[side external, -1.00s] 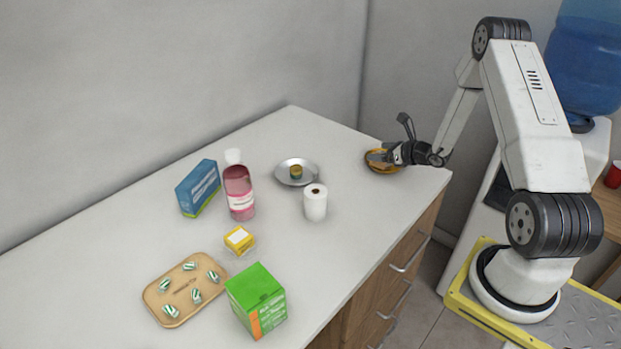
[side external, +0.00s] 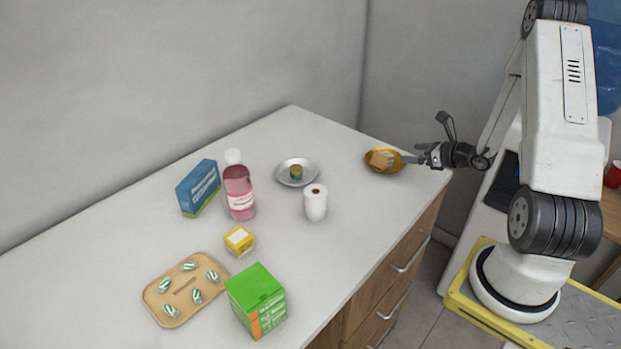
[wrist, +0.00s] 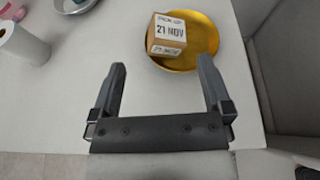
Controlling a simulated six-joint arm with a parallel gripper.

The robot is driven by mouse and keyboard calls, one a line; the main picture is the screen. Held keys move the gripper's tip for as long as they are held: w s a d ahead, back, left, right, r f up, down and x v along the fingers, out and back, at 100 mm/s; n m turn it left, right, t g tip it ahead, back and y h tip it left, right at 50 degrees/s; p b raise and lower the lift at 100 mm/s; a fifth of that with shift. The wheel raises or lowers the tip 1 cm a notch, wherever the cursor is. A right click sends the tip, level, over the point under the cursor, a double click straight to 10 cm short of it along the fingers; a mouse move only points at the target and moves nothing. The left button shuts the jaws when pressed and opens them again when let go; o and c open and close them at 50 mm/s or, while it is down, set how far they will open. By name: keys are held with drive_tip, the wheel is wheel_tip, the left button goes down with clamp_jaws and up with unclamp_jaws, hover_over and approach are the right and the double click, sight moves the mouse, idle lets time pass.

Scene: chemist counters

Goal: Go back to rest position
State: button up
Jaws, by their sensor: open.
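My gripper (side external: 412,158) is open and empty at the right end of the counter, just right of a gold dish (side external: 396,168). In the wrist view my gripper (wrist: 160,80) shows its two fingers wide apart, with nothing between them. A small cardboard box (side external: 381,158) sits in the gold dish. In the wrist view the box (wrist: 168,36) is marked "PICK UP 21 NOV" and lies in the dish (wrist: 208,40), beyond the fingertips.
On the counter (side external: 130,240) stand a silver dish (side external: 285,180) with a small item, a white roll (side external: 315,204), a pink bottle (side external: 239,195), a blue box (side external: 198,188), a yellow box (side external: 239,240), a green box (side external: 257,300) and a tan tray (side external: 150,292) with several wrapped pieces.

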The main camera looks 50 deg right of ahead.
idle(0.4)
drive_tip(key=w+a+r+n+g+y, duration=0.2)
drive_tip(key=a+n+g+y, duration=0.5)
drive_tip(key=a+n, duration=0.8)
drive_tip(key=s+a+r+n+g+h, duration=0.2)
drive_tip(key=a+n+h, duration=0.1)
drive_tip(key=a+n, duration=0.5)
drive_tip(key=s+a+r+n+g+h, duration=0.2)
drive_tip(key=a+n, duration=0.6)
drive_tip(key=n, duration=0.5)
drive_tip(key=shift+s+r+h, duration=0.45)
drive_tip(key=shift+s+h, duration=0.4)
drive_tip(key=shift+h, duration=0.15)
